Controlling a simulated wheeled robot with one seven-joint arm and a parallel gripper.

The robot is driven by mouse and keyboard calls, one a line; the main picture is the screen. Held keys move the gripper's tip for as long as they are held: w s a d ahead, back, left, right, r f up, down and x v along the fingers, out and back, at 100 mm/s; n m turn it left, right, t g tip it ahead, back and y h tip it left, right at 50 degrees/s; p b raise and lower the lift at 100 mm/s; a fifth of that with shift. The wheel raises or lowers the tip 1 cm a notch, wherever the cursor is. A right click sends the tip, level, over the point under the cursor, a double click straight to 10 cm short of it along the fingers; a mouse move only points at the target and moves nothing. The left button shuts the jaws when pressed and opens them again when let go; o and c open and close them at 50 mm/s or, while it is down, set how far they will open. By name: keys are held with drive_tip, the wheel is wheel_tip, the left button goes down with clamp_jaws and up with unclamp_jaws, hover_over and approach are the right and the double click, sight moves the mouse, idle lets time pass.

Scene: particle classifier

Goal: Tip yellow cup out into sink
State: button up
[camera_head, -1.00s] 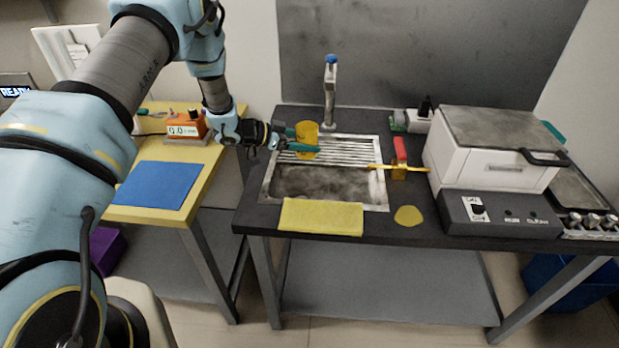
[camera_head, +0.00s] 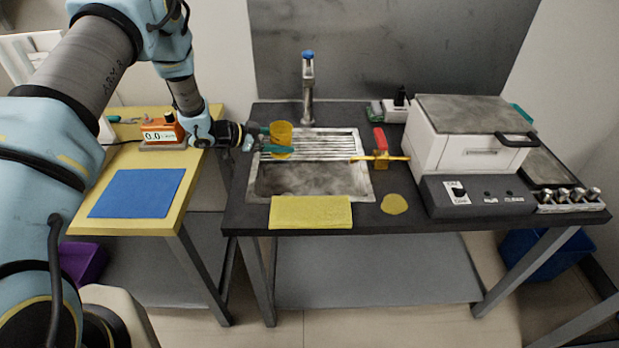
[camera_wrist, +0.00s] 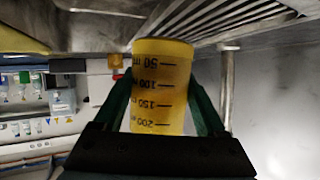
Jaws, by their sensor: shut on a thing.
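The yellow cup (camera_head: 282,137) is translucent and stands upright or nearly so above the ribbed left-rear part of the sink (camera_head: 262,184). My gripper (camera_head: 275,141) is shut on it, with green fingers on both sides. In the wrist view the cup (camera_wrist: 160,85) shows dark volume marks, which read upside down, and the fingers (camera_wrist: 164,105) press its sides. What the cup holds cannot be seen. The sink basin is grey, with a ribbed drainer across its rear half.
A tap (camera_head: 308,88) stands behind the sink. A yellow cloth (camera_head: 311,212) lies at its front edge, and a red-handled yellow tool (camera_head: 380,150) at its right. A white box device (camera_head: 468,135) stands further right. A yellow table with a blue mat (camera_head: 137,193) is at left.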

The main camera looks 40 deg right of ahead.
drive_tip(key=shift+s+r, duration=0.15)
drive_tip(key=shift+s, duration=0.05)
drive_tip(key=shift+s+d+f+m+t+y+b, duration=0.1)
drive_tip(key=shift+s+f+m+t+y+b, duration=0.2)
drive_tip(key=shift+s+f+m+t+b, duration=0.35)
drive_tip(key=shift+s+r+m+t, duration=0.15)
drive_tip(key=shift+r+m+t, duration=0.2)
drive_tip(key=shift+r+m, duration=0.1)
drive_tip(key=shift+s+t, duration=0.3)
drive_tip(key=shift+s+f+m+t+b, duration=0.3)
drive_tip(key=shift+s+m+t+b, duration=0.25)
drive_tip(key=shift+b, duration=0.4)
drive_tip(key=shift+d+f+m+t+b, duration=0.1)
drive_tip(key=shift+f+m+t+b, duration=0.3)
drive_tip(key=shift+m+b, duration=0.35)
drive_tip(key=shift+r+m+t+b, duration=0.3)
drive_tip(key=shift+r+t, duration=0.25)
drive_tip(key=shift+s+f+m+t+b, duration=0.1)
drive_tip(key=shift+f+m+t+b, duration=0.55)
drive_tip(key=shift+m+t+b, duration=0.8)
idle(0.5)
